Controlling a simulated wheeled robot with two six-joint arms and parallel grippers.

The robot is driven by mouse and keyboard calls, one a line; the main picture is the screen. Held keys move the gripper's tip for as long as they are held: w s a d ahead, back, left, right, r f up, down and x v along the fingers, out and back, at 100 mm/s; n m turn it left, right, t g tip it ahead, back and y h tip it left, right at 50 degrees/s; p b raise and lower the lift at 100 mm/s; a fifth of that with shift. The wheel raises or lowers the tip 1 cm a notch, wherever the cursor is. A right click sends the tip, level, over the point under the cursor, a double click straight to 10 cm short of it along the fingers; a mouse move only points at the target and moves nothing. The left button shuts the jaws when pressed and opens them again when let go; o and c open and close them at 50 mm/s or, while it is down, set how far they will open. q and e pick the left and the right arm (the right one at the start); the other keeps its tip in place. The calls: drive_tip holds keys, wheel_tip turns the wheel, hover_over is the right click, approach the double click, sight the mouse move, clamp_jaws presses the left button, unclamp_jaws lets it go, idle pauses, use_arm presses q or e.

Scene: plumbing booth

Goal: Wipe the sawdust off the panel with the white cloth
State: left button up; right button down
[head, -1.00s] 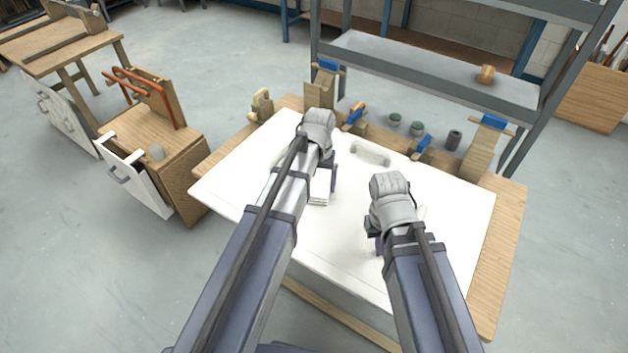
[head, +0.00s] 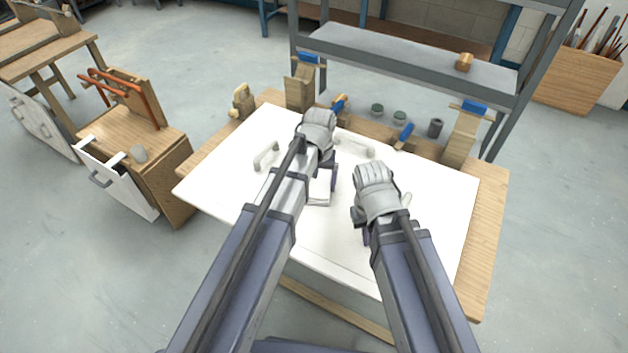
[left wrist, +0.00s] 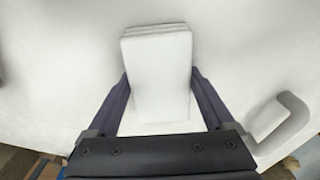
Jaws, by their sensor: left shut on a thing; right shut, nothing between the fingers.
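The white panel (head: 240,170) lies flat on the wooden bench. It has two white handles, one at its left (head: 265,156) and one at its back edge (head: 356,147). The white cloth is a folded pad (left wrist: 157,75) between the fingers of my left gripper (left wrist: 160,100). In the head view my left gripper (head: 326,180) is over the middle of the panel, with part of the cloth (head: 319,190) showing below it. I cannot tell if the cloth touches the panel. My right gripper (head: 364,232) is shut and empty over the panel's right half. I cannot make out sawdust clearly.
Clamps with blue tops (head: 405,136), dark green caps (head: 377,110) and a dark cylinder (head: 435,128) stand along the bench's back edge. A grey metal shelf (head: 420,75) rises behind.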

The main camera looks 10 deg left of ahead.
sight(353, 198)
use_arm(q)
drive_tip(key=shift+s+d, duration=0.1)
drive_tip(key=shift+d, duration=0.2)
drive_tip(key=shift+s+d, duration=0.25)
drive_tip(key=shift+d, duration=0.55)
drive_tip(key=shift+s+d, duration=0.25)
drive_tip(key=shift+d, duration=0.5)
drive_tip(key=shift+s+d+f, duration=0.1)
drive_tip(key=shift+s+d, duration=0.25)
drive_tip(key=shift+d, duration=0.45)
drive_tip(key=shift+s+d, duration=0.3)
drive_tip(key=shift+d, duration=0.5)
use_arm(e)
drive_tip(key=shift+f, duration=0.1)
use_arm(q)
drive_tip(key=shift+d, duration=0.15)
drive_tip(key=shift+s+d, duration=0.25)
drive_tip(key=shift+d, duration=0.5)
drive_tip(key=shift+s+d, duration=0.25)
drive_tip(key=shift+d, duration=0.65)
use_arm(e)
drive_tip(key=shift+w, duration=0.1)
drive_tip(key=shift+a, duration=0.1)
